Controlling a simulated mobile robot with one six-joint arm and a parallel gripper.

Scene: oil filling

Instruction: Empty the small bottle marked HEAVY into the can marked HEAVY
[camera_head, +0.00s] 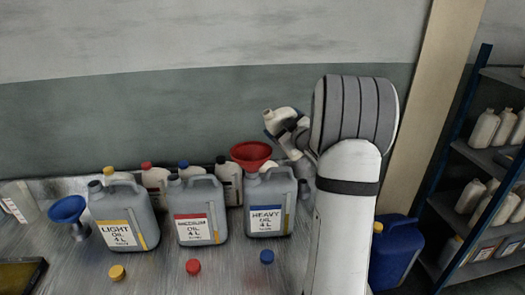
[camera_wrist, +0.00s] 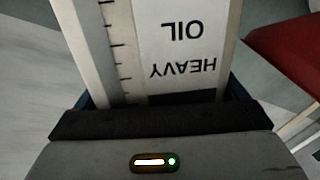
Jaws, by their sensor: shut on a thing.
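My gripper (camera_head: 287,128) is shut on a small white bottle (camera_head: 272,118), raised above the cans. In the wrist view the bottle (camera_wrist: 180,45) shows an upside-down label reading HEAVY OIL and a scale with a clear strip. In the head view the bottle looks tilted; its mouth is too small to make out. The grey HEAVY can (camera_head: 275,188) stands upright on the bench at the right of three cans. A red funnel (camera_head: 251,151) sits at its mouth, below and left of the bottle. The funnel's red rim (camera_wrist: 285,50) also shows at the right of the wrist view.
The MEDIUM can (camera_head: 204,190) and LIGHT can (camera_head: 136,200) stand to the left. Several small bottles are behind them. A blue funnel (camera_head: 69,211) is at the left. A shelf (camera_head: 470,150) stands at the right.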

